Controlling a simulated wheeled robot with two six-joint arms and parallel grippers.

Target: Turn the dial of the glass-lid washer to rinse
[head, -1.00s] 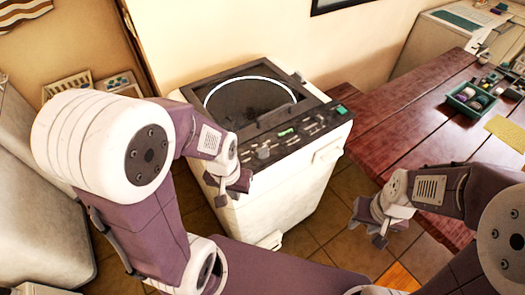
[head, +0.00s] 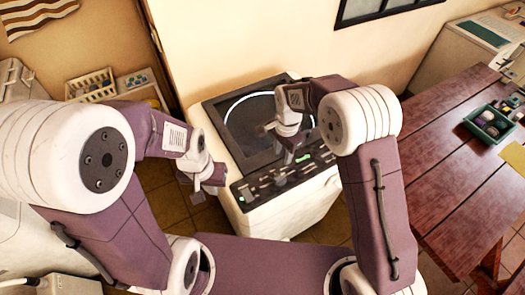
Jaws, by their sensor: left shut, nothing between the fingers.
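The glass-lid washer (head: 216,112) stands in the middle of the head view, white with a dark top and a round glass lid (head: 240,120). Its dark control panel (head: 262,190) runs along the front edge with several small knobs and green marks. I cannot tell which knob is the dial, nor read its setting. My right gripper (head: 277,146) is over the front right of the lid, close behind the panel; whether it touches is unclear. My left gripper (head: 205,193) is shut and empty, just left of the panel's left end.
A red-brown wooden table (head: 445,150) stands on the right, with a green tray (head: 474,128) of small items and a yellow cloth (head: 514,155). Another pale machine (head: 465,45) is at the back right. A basket (head: 90,84) is at the back left.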

